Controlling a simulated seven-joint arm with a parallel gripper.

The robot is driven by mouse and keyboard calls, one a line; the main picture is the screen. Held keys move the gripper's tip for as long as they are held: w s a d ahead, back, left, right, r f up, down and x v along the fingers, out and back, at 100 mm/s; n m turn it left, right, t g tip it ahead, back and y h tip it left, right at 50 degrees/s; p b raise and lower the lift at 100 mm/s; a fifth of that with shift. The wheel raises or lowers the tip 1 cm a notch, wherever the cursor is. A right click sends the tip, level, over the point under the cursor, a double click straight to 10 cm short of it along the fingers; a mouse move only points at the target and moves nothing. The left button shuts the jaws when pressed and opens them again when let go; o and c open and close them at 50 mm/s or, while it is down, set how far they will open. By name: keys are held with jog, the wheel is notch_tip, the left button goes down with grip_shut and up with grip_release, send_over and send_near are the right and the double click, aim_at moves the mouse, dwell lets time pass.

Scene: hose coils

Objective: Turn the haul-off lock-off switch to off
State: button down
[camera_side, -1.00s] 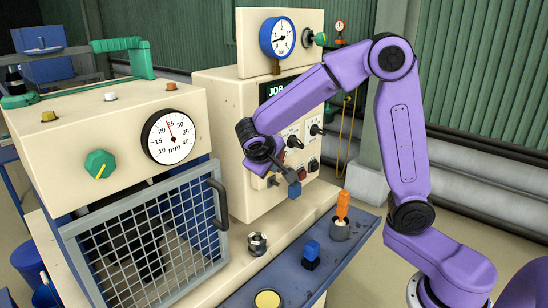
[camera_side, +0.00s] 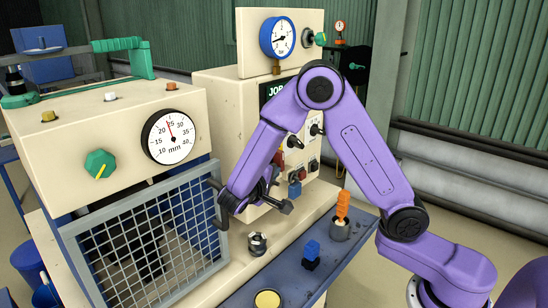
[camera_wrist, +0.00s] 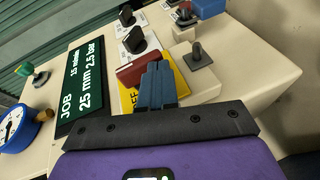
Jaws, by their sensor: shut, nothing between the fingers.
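The lock-off switch is a red handle (camera_wrist: 137,72) on a yellow plate (camera_wrist: 127,97) in the wrist view. Part of the word "OFF" shows on the plate. The handle is partly hidden behind my fingers, so I cannot tell its exact setting or whether they touch it. In the side view the red switch (camera_side: 279,162) is mostly covered by my arm. My gripper (camera_wrist: 157,84) is shut and empty, its blue-grey fingers side by side in front of the plate. In the side view my gripper (camera_side: 286,207) is low in front of the cream cabinet (camera_side: 218,115).
Black knobs (camera_wrist: 132,39) and a grey knob (camera_wrist: 199,56) stand near the switch, with a blue block (camera_wrist: 209,8) beyond. A green-black job display (camera_wrist: 82,87) is to the left. A mesh guard (camera_side: 148,245) and a blue shelf (camera_side: 347,255) with small items are close by.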

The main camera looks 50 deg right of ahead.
jog(key=shift+d+f+h, duration=0.3)
jog(key=shift+f+h, duration=0.1)
jog(key=shift+h, duration=0.5)
jog(key=shift+d+f, duration=0.35)
jog(key=shift+f, duration=0.1)
jog(key=shift+a, duration=0.15)
dwell(1.0)
